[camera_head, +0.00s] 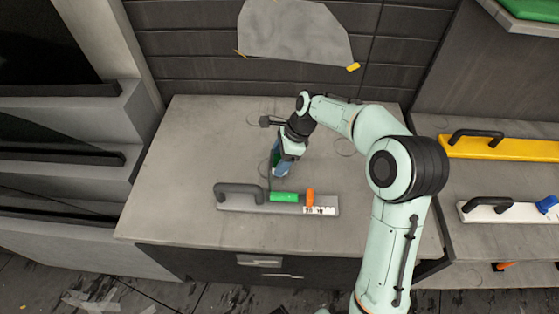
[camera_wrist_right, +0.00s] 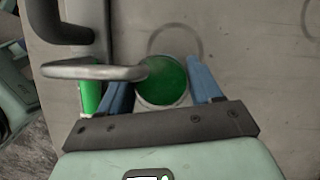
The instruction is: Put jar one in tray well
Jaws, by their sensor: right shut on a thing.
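A jar with a round green lid (camera_wrist_right: 163,80) is between the two blue fingers of my right gripper (camera_wrist_right: 160,88) in the wrist view. In the head view that gripper (camera_head: 281,170) points down over the counter, just behind the tray, shut on the jar, which it mostly hides. The grey tray (camera_head: 233,206) has a dark handle at its left end. It holds a lying green cylinder (camera_head: 284,197) and an upright orange one (camera_head: 310,197), with a white strip at its right end. The wrist view cannot show whether the jar touches the surface. My left gripper is not in view.
The grey counter (camera_head: 180,170) is clear left of the tray and has faint ring marks. A yellow tray (camera_head: 500,149) and a white tray (camera_head: 480,214) sit on shelves at the right. A grey sheet (camera_head: 295,32) hangs on the back wall.

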